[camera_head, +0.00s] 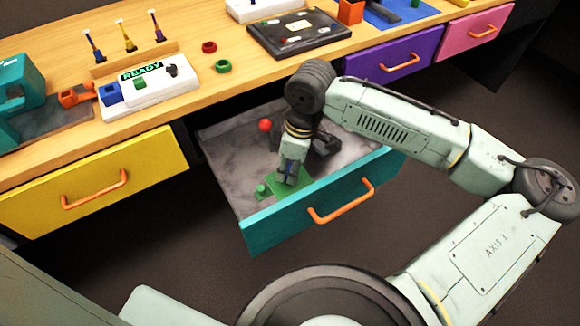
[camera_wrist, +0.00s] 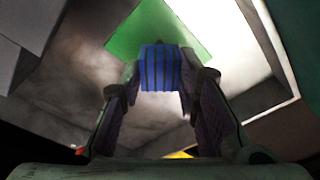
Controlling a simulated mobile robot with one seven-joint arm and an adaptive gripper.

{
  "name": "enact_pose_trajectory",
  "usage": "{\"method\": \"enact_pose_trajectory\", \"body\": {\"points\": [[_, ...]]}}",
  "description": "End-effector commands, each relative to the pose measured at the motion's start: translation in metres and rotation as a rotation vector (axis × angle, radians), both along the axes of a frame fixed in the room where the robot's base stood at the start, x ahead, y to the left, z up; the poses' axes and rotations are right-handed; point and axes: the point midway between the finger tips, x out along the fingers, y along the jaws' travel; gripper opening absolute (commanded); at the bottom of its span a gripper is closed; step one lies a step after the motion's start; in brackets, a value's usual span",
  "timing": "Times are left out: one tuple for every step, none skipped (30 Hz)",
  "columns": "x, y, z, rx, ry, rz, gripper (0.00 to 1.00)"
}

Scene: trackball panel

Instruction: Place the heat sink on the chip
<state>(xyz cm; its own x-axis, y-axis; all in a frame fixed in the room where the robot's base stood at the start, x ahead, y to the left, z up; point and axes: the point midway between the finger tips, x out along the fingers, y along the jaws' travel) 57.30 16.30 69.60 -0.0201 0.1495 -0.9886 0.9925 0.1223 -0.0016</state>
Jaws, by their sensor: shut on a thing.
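The blue finned heat sink (camera_wrist: 160,68) is held between the two fingers of my gripper (camera_head: 287,178) in the wrist view. In the head view my gripper points down over the green board (camera_head: 298,187) inside the open teal drawer (camera_head: 250,226). The green board (camera_wrist: 122,40) shows behind the heat sink in the wrist view. The chip is not visible; the heat sink and fingers may cover it. I cannot tell whether the heat sink touches the board.
A red ball (camera_head: 265,126) and a small green piece (camera_head: 261,191) are in the drawer. A dark object (camera_head: 326,143) lies behind my gripper. The drawer's walls surround my gripper. A yellow drawer (camera_head: 95,185) is at the left, and a white READY panel (camera_head: 150,91) stands on the desk.

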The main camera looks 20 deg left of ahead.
Motion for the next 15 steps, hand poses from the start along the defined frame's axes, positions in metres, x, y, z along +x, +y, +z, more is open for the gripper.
{"method": "enact_pose_trajectory", "body": {"points": [[0.0000, -0.0004, -0.0051, -0.001, 0.000, 0.000, 0.02], [0.0000, -0.0004, -0.0074, 0.000, 0.000, 0.000, 0.02], [0.0001, -0.0001, -0.0091, 0.001, -0.001, 0.000, 0.02], [0.0001, -0.0001, -0.0097, 0.001, -0.001, 0.000, 0.02], [0.0002, -0.0001, -0.0099, 0.001, -0.001, 0.000, 0.02], [0.0002, -0.0001, -0.0098, 0.001, -0.001, 0.000, 0.02], [0.0002, -0.0001, -0.0097, 0.001, -0.002, 0.000, 0.02], [0.0002, -0.0001, -0.0097, 0.001, -0.001, 0.000, 0.02], [0.0002, -0.0001, -0.0097, 0.001, -0.001, 0.000, 0.02], [0.0002, -0.0001, -0.0097, 0.001, -0.001, 0.000, 0.02], [0.0002, -0.0001, -0.0102, 0.001, -0.001, 0.000, 0.02], [0.0002, -0.0001, -0.0113, 0.001, -0.001, 0.000, 0.02], [0.0001, 0.0000, -0.0125, 0.001, -0.001, 0.000, 0.02], [0.0001, 0.0000, -0.0136, 0.001, -0.001, 0.000, 0.02], [0.0003, -0.0002, -0.0132, 0.000, -0.001, 0.000, 0.31]]}}
